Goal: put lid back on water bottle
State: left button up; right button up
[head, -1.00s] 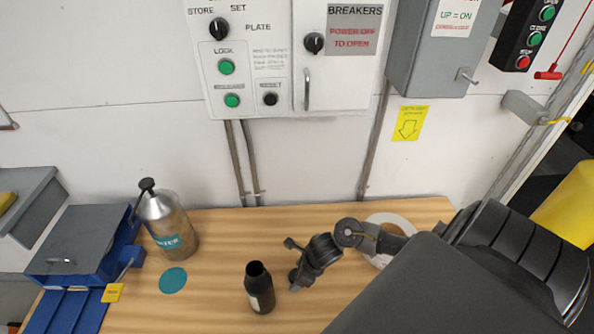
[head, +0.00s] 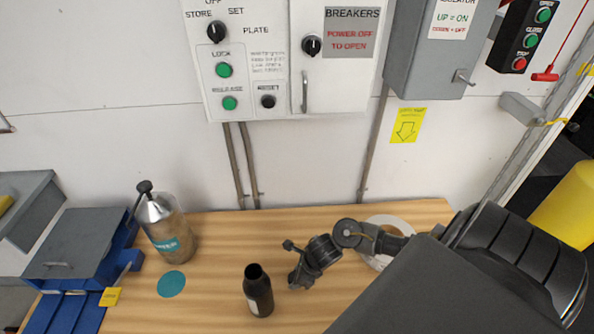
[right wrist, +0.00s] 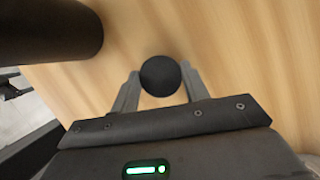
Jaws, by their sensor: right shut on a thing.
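A black bottle (head: 258,292) with an open, dark neck and a pale label stands upright on the wooden bench. In the right wrist view, a dark cylinder at the upper left looks like this bottle (right wrist: 45,30). My right gripper (head: 296,281) is low over the bench, just right of the bottle and apart from it. In the right wrist view, its two fingers are shut on a round black lid (right wrist: 160,76), with wood grain beyond. The lid is hard to pick out in the head view. My left gripper is not in view.
A white ring (head: 377,262) lies partly behind my right arm. A wall panel (head: 258,95) hangs above.

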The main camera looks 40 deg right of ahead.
jog(key=shift+w+r, duration=0.1)
jog(key=shift+r, duration=0.3)
jog(key=s+a+r, duration=0.2)
jog(key=s+r, duration=0.9)
jog(key=s, duration=0.3)
jog(key=shift+a+r, duration=0.35)
jog(key=shift+r, duration=0.05)
